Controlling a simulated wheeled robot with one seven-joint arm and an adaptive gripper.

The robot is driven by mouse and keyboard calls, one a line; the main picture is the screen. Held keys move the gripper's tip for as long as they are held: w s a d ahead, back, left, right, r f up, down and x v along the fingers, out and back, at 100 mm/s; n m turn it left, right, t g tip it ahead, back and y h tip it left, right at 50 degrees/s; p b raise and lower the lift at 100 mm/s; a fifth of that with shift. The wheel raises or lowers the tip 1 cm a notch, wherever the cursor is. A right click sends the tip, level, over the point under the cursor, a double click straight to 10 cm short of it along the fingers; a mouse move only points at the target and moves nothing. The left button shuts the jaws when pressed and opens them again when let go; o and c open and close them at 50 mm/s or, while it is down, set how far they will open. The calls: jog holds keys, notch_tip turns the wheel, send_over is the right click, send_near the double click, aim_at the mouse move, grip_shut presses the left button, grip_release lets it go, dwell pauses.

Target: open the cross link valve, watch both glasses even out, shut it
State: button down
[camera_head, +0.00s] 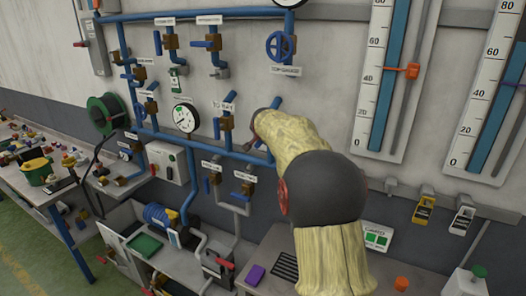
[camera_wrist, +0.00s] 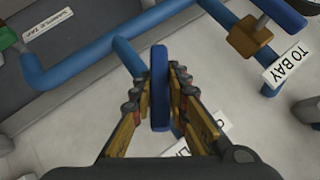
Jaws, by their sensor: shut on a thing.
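In the wrist view my gripper (camera_wrist: 158,82) is shut on a blue lever handle (camera_wrist: 160,58), with a finger on each side. A white label (camera_wrist: 208,140) below it is mostly hidden by a finger; only a few letters show, so I cannot confirm the valve's name. In the head view my arm hides the gripper and most of this handle. Two scaled glasses hang at upper right: the left glass (camera_head: 394,62) and the right glass (camera_head: 495,120). Both hold blue columns running up towards the frame's top; I cannot read their levels.
A valve marked TO BAY (camera_wrist: 250,36) sits close to the right of my gripper. Blue pipes (camera_wrist: 85,60) run beside it. A round dial (camera_head: 185,117) and a blue handwheel (camera_head: 280,46) are on the wall. A bench with small parts (camera_head: 40,165) stands at left.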

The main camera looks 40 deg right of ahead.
jog(key=shift+f+n+g, duration=0.15)
jog(key=shift+n+g, duration=0.15)
jog(key=shift+g, duration=0.2)
jog(key=shift+n+g+h+p, duration=0.3)
jog(key=shift+n+g+h, duration=0.35)
jog(key=shift+g, duration=0.65)
jog(key=c, duration=1.7)
grip_release()
jog(key=shift+r, duration=0.2)
jog(key=v, duration=1.1)
jog(key=shift+s+a+r, duration=0.15)
jog(key=shift+a+r, duration=0.1)
jog(key=shift+r, duration=0.05)
